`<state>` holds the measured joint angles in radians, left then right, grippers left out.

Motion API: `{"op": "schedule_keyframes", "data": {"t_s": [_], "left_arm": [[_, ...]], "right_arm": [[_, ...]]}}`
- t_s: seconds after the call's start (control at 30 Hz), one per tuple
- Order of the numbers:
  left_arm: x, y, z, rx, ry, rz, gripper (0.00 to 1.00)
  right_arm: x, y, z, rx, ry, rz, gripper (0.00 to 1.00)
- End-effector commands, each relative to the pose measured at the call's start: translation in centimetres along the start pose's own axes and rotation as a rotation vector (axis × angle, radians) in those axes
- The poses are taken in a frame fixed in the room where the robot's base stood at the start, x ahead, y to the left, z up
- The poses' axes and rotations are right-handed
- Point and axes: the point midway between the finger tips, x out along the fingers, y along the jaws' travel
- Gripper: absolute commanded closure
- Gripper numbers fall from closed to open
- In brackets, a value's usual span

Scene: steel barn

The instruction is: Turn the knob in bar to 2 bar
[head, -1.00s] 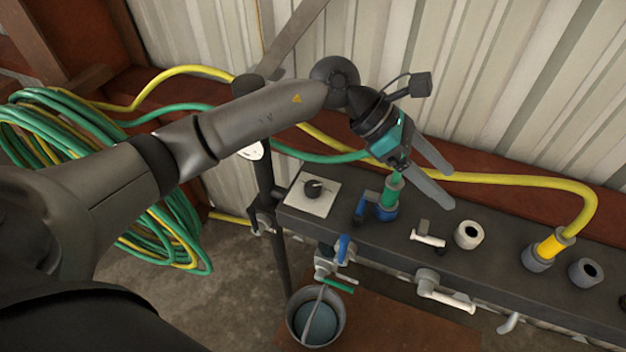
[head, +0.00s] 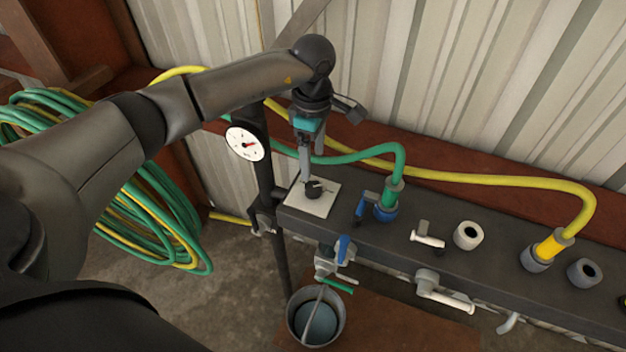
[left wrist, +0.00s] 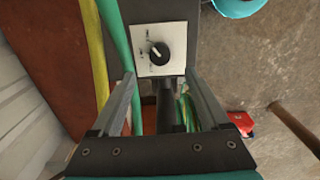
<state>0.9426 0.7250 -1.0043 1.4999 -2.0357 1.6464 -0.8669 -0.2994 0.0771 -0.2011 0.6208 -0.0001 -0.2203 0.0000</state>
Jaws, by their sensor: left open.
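The black knob (head: 313,189) sits on a square white plate (head: 318,207) at the left end of the dark bench. In the left wrist view the knob (left wrist: 159,53) has a pale pointer mark, and the plate (left wrist: 178,38) carries small markings too small to read. My left gripper (head: 305,178) points down just above the knob; its fingers partly cover the plate's back edge in the head view. In the left wrist view the open fingers (left wrist: 162,84) stand apart with nothing between them, and the knob lies beyond their tips. A round white gauge (head: 246,144) with a red needle hangs left of the gripper. My right gripper is not seen.
A green hose (head: 398,160) on a blue-handled valve (head: 384,209) stands right of the plate. A yellow hose (head: 480,181) runs behind. White taps (head: 428,238) and grey sockets (head: 468,236) line the bench (head: 345,222). A bucket (head: 316,316) stands below.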

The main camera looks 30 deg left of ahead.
Motion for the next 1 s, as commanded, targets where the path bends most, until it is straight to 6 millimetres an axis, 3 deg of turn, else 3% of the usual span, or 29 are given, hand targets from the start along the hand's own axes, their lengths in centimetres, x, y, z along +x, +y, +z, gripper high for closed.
{"op": "schedule_keyframes", "data": {"t_s": [0.2,0.4,0.83,1.0], "left_arm": [[4.8,-0.1,0.1,-0.001,-0.001,-0.004,0.21],[7.5,0.0,0.1,0.001,-0.002,-0.001,0.21],[8.4,0.0,0.1,0.001,-0.002,0.001,0.21],[8.4,0.0,0.1,0.001,-0.002,0.001,0.40]], "right_arm": [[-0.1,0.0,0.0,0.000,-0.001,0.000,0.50],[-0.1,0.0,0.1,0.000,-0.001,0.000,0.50],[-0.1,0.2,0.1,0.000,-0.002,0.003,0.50],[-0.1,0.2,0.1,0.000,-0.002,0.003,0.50]]}}
